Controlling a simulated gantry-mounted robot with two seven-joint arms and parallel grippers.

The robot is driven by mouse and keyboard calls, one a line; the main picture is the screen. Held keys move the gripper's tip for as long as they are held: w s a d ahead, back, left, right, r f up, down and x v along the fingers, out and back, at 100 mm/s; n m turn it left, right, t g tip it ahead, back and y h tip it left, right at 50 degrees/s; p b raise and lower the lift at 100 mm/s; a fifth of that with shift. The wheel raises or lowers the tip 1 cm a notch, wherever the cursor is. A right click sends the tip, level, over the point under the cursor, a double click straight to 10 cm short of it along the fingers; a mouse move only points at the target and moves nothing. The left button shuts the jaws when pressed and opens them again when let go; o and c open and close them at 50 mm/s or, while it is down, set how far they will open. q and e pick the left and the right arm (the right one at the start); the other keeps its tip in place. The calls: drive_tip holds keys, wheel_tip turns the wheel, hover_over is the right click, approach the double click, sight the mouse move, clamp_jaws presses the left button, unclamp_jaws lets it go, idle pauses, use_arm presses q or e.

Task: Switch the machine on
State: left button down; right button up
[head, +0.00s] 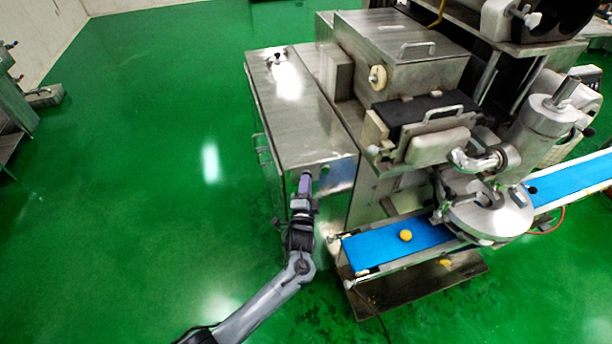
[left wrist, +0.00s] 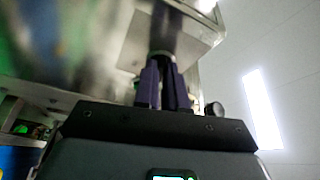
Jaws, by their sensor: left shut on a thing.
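The machine's steel cabinet (head: 310,115) stands at the centre of the head view, with its small end panel (head: 340,172) facing me. My left gripper (head: 305,182) reaches up to the left part of this panel, its purple fingers at the panel face. In the left wrist view, the fingers (left wrist: 162,82) are close together on a dark switch knob (left wrist: 160,40) on the steel panel. The gripper is shut on this knob. The fingers hide part of it, and its turned position cannot be made out. My right gripper is not in view.
A blue conveyor belt (head: 385,248) with a small orange ball (head: 405,235) lies right of my arm. A round dark knob (left wrist: 213,110) shows beside the fingers in the wrist view. The green floor (head: 130,190) on the left is clear.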

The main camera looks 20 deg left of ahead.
use_arm(q)
drive_tip(key=shift+w+d+r+m+g+p, duration=0.15)
drive_tip(key=shift+m+g+p, duration=0.7)
drive_tip(key=shift+m+p, duration=1.1)
drive_tip(key=shift+s+a+r+m+g+p, duration=0.1)
drive_tip(key=shift+r+m+g+p, duration=0.2)
drive_tip(key=shift+m+g+p, duration=1.05)
drive_tip(key=shift+w+d+r+m+g+p, duration=0.1)
drive_tip(key=shift+r+m+g+p, duration=0.15)
drive_tip(key=shift+m+p, duration=2.25)
drive_tip(key=shift+f, duration=0.1)
drive_tip(key=c, duration=1.2)
unclamp_jaws()
